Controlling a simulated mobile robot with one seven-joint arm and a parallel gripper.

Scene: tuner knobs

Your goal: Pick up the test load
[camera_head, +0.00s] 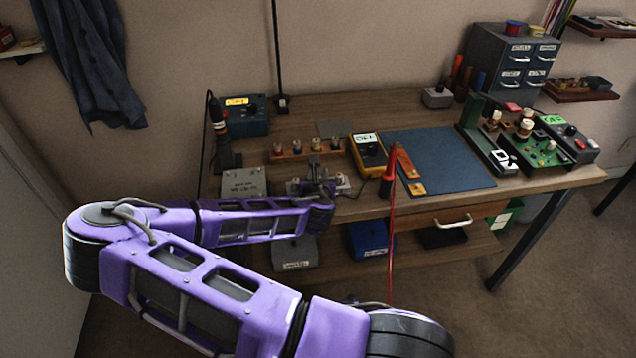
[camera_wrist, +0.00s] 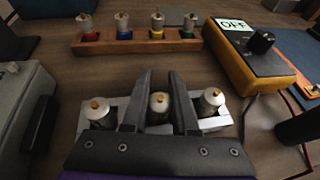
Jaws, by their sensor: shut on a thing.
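In the wrist view, a pale metal block (camera_wrist: 216,122) carries upright metal cylinders with brass tips at its left and right ends. A middle metal cylinder (camera_wrist: 159,108) with a brass tip stands between the two dark fingers of my gripper (camera_wrist: 159,88), which is shut on it. The fingers hide much of the block's middle, so I cannot tell whether this cylinder is fixed to it. No label marks the test load here. In the head view my gripper (camera_head: 319,180) is over the bench's front, with the block's right end (camera_head: 343,185) showing beside it.
A wooden rack (camera_wrist: 139,46) with several colour-banded cylinders stands behind. A yellow meter (camera_head: 369,151) and a blue mat (camera_head: 436,160) lie right. A grey labelled box (camera_head: 244,182) is left. A red probe (camera_head: 389,176) with a hanging lead stands near the front edge.

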